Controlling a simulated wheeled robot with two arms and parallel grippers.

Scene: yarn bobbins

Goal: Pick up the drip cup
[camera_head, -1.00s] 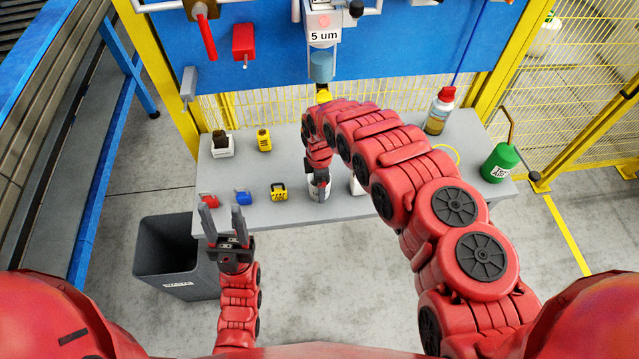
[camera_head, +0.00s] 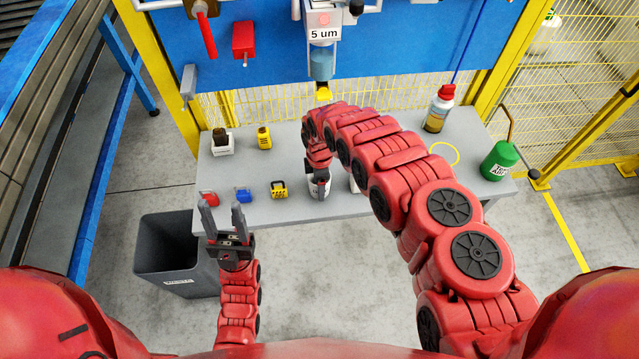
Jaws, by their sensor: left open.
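A small whitish container (camera_head: 318,192), which looks like the drip cup, stands near the front edge of the grey table (camera_head: 262,212). My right gripper (camera_head: 319,183) is over it, pointing down. The gripper and my wrist cover most of the cup, so I cannot tell whether the fingers are around it or closed on it. My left gripper (camera_head: 223,217) is open and empty in front of the table's left front edge, apart from the cup.
Red (camera_head: 208,198), blue (camera_head: 243,196) and yellow (camera_head: 278,189) items lie along the table front. A grey waste bin (camera_head: 165,262) is at left.

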